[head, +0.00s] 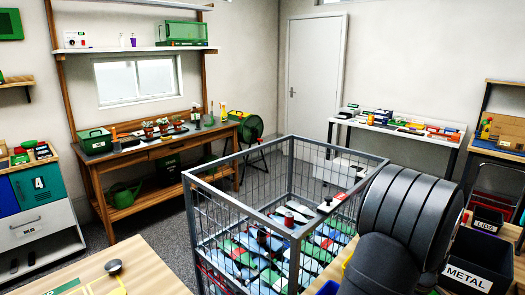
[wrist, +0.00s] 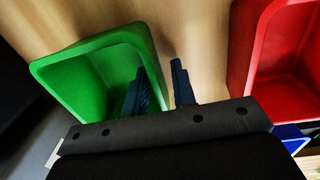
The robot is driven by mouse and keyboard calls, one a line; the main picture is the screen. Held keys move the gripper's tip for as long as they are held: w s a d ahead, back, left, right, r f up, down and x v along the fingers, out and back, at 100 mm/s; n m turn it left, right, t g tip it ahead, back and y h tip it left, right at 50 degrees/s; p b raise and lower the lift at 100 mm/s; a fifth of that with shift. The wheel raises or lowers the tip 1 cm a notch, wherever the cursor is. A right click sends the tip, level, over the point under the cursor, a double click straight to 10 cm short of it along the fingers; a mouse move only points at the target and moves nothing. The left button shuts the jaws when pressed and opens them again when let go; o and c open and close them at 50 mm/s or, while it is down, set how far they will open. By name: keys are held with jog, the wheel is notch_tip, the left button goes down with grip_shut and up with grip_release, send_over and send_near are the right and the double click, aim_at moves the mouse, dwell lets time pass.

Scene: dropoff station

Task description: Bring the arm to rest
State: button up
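My gripper (wrist: 159,67) shows in the wrist view, its two dark blue fingers apart with bare wood visible between them. Nothing is held. The left finger overlaps the open green bin (wrist: 50,75) in the picture; I cannot tell whether they touch. In the head view my dark, ribbed arm fills the lower right, and my gripper is not visible there.
A red bin (wrist: 240,60) is at the right of the wrist view, with a blue edge (wrist: 291,136) below it. In the head view, a wire cage (head: 291,230) with packages stands left of my arm. A black METAL bin (head: 482,252) is to its right.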

notch_tip(320, 180, up, 13)
notch_tip(320, 180, down, 13)
notch_tip(320, 180, up, 5)
jog(key=shift+f, duration=0.15)
jog(key=s+d+r, duration=0.2)
jog(key=s+r, duration=0.5)
jog(key=s, duration=0.5)
notch_tip(320, 180, up, 18)
jog(key=w, duration=0.1)
jog(key=w+a+n, duration=0.4)
jog(key=w+a, duration=1.1)
jog(key=w, duration=0.5)
jog(key=shift+a+f, duration=0.15)
jog(key=shift+a, duration=0.1)
jog(key=shift+o, duration=0.5)
